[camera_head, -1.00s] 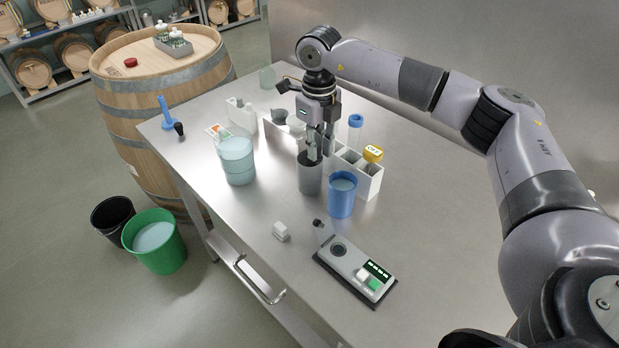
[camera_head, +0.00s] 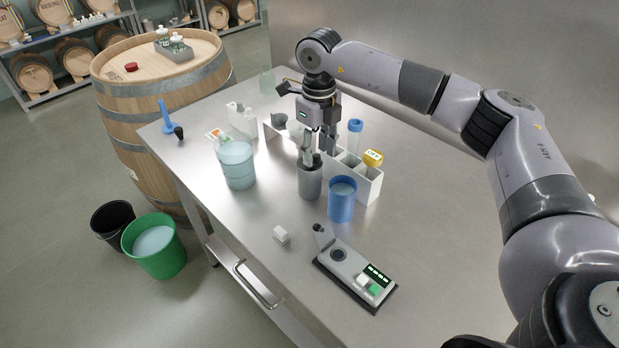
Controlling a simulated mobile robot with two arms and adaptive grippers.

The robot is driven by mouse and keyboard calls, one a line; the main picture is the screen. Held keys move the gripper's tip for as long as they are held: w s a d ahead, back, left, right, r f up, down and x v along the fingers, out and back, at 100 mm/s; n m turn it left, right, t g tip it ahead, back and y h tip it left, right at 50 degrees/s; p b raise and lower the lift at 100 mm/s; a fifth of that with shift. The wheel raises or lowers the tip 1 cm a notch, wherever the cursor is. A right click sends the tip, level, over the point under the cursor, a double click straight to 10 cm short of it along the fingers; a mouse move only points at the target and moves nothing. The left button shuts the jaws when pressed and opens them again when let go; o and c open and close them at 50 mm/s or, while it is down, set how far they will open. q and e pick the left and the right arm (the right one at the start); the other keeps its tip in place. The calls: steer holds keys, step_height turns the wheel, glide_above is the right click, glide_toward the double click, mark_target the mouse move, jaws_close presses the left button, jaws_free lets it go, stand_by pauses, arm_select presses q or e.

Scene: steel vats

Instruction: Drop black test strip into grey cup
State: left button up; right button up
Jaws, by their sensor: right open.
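The grey cup (camera_head: 310,184) stands upright on the steel table, left of the blue cup. My right gripper (camera_head: 312,160) is open, pointing down at the cup's mouth, its fingertips at or just inside the rim. I cannot tell whether they touch it. Something dark shows at the mouth between the fingertips, but I cannot tell whether it is the black test strip or finger pads. The cup's inside is mostly hidden by the fingers. My left gripper is not in view.
A blue cup (camera_head: 342,199) stands close right of the grey cup. A white rack (camera_head: 367,187) is behind it, and a clear beaker (camera_head: 237,165) stands left. A meter (camera_head: 355,274) and a small white block (camera_head: 281,234) lie nearer. The table's front left is clear.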

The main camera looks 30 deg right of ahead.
step_height(320, 180, up, 11)
steer(key=shift+r, duration=0.2)
steer(key=shift+f, duration=0.1)
stand_by(0.5)
